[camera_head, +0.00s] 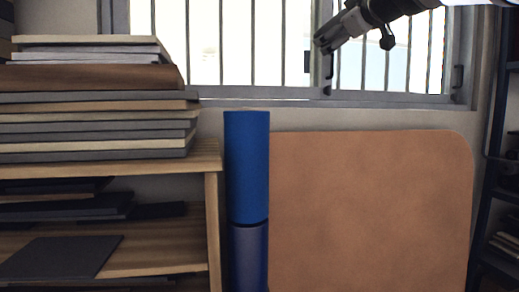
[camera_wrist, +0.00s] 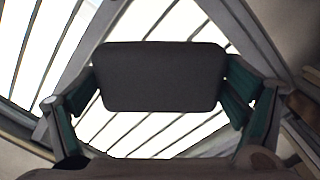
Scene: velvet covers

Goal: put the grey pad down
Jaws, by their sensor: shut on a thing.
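The grey pad (camera_wrist: 162,76) is a dark, flat rectangle with rounded corners. In the wrist view it spans the space between the two fingers of my gripper (camera_wrist: 160,92), which is shut on it, one finger at each side. In the head view my gripper (camera_head: 327,62) is at the upper right, raised in front of the window. There the pad is hard to make out, with only a narrow dark shape at the fingers.
A wooden shelf unit (camera_head: 213,228) at the left bears a tall stack of flat boards (camera_head: 95,118). A dark flat panel (camera_head: 62,257) lies on its lower shelf. A blue roll (camera_head: 247,168) stands beside a large brown panel (camera_head: 370,205). A dark rack (camera_head: 486,190) stands at right.

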